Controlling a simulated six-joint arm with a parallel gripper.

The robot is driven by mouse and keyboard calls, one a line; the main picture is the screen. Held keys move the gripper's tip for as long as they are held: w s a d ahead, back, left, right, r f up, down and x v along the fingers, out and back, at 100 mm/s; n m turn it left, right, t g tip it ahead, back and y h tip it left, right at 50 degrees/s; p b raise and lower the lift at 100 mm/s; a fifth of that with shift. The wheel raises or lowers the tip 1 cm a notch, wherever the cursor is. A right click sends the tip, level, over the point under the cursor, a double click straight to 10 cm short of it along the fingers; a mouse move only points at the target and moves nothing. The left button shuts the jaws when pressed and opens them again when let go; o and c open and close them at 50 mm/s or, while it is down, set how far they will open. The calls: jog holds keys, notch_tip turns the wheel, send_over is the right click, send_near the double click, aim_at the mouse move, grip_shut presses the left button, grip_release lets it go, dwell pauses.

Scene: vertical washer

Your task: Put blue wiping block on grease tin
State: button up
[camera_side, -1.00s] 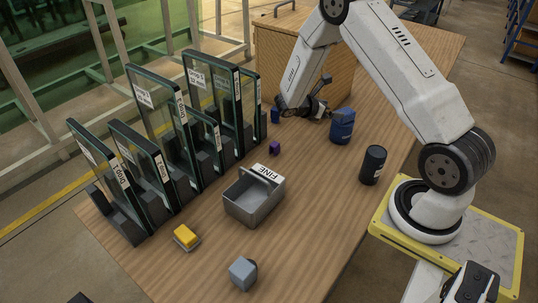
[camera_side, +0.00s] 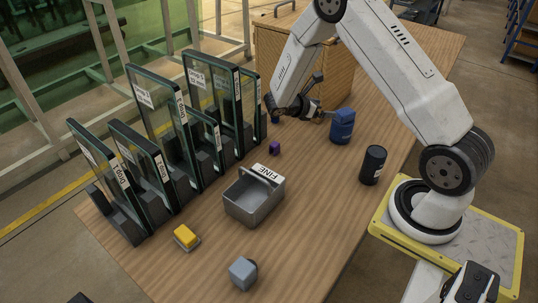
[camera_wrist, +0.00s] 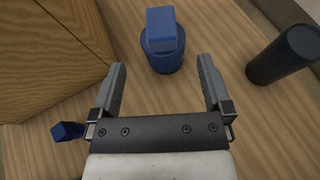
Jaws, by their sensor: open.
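The blue wiping block (camera_wrist: 162,29) sits on top of a round blue tin (camera_wrist: 161,61), which I take for the grease tin. In the side view the block (camera_side: 345,116) is on the tin (camera_side: 341,134), which stands upright on the table. My gripper (camera_wrist: 162,66) is open and empty. Its two fingers point toward the tin, with block and tin lying ahead of the gap between them and apart from them. In the side view my gripper (camera_side: 325,113) is just left of the tin.
A black cylinder (camera_side: 373,165) stands right of the tin. A small blue object (camera_wrist: 68,131) lies behind my gripper. A purple cube (camera_side: 274,147), a grey bin (camera_side: 249,205), a yellow block (camera_side: 186,235) and a grey block (camera_side: 243,273) are on the table. Glass panels (camera_side: 158,108) stand left.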

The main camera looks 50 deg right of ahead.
jog(key=s+a+r+m+t+y, duration=0.2)
jog(key=a+m+y, duration=0.2)
jog(key=a, duration=0.4)
jog(key=s+a+r+m+t+y, duration=0.2)
jog(key=s+a+m+t+y, duration=0.1)
jog(key=a, duration=0.6)
jog(key=s+a+r+m+t+y, duration=0.2)
jog(key=a+m+y, duration=0.3)
jog(key=a, duration=0.3)
jog(key=shift+s+a+r+m+t, duration=0.35)
jog(key=shift+s+r+m+t, duration=0.05)
jog(key=shift+m, duration=0.3)
